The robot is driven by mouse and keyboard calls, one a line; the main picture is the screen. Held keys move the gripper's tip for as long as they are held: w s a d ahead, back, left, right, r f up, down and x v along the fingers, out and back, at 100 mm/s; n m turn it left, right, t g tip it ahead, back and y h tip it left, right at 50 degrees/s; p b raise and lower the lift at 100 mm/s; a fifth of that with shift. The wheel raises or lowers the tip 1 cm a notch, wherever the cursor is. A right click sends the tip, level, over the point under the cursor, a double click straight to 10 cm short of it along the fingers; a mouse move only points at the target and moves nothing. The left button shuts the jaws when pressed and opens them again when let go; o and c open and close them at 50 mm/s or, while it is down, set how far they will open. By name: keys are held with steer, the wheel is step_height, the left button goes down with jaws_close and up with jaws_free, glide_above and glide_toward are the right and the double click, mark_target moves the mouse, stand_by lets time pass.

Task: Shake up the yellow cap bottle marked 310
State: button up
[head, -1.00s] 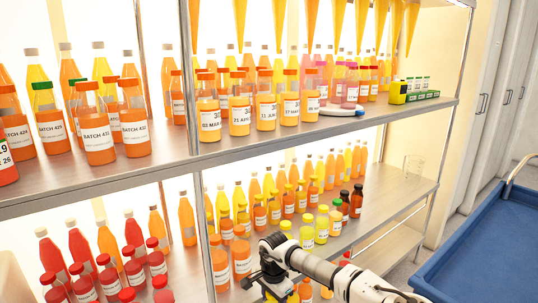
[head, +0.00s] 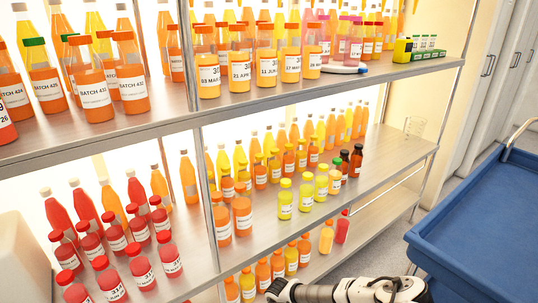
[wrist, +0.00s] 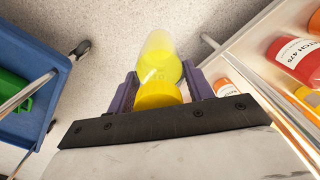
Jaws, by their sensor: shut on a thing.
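In the wrist view my gripper (wrist: 160,75) is shut on a yellow cap bottle (wrist: 158,96). Its orange-yellow cap is nearest the camera, and the bright yellow body extends away between the two purple fingers. No number can be read on it from here. The bottle is clear of the shelf, with grey floor beyond it. In the head view my arm is at the bottom edge, and the fingers and held bottle are out of frame.
The shelf unit (head: 140,118) holds many juice bottles. Several yellow-capped bottles, one of them here (head: 285,199), stand on the middle shelf. A blue cart (head: 480,230) stands at the right. Open floor lies below the gripper in the wrist view.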

steer(key=w+d, duration=0.2)
steer(key=d, duration=0.1)
steer(key=s+a, duration=0.1)
steer(key=a, duration=0.1)
steer(key=s+a, duration=0.2)
steer(key=a, duration=0.1)
steer(key=shift+s+a+r, duration=0.15)
steer(key=shift+s+a, duration=0.15)
steer(key=shift+s, duration=0.1)
stand_by(0.3)
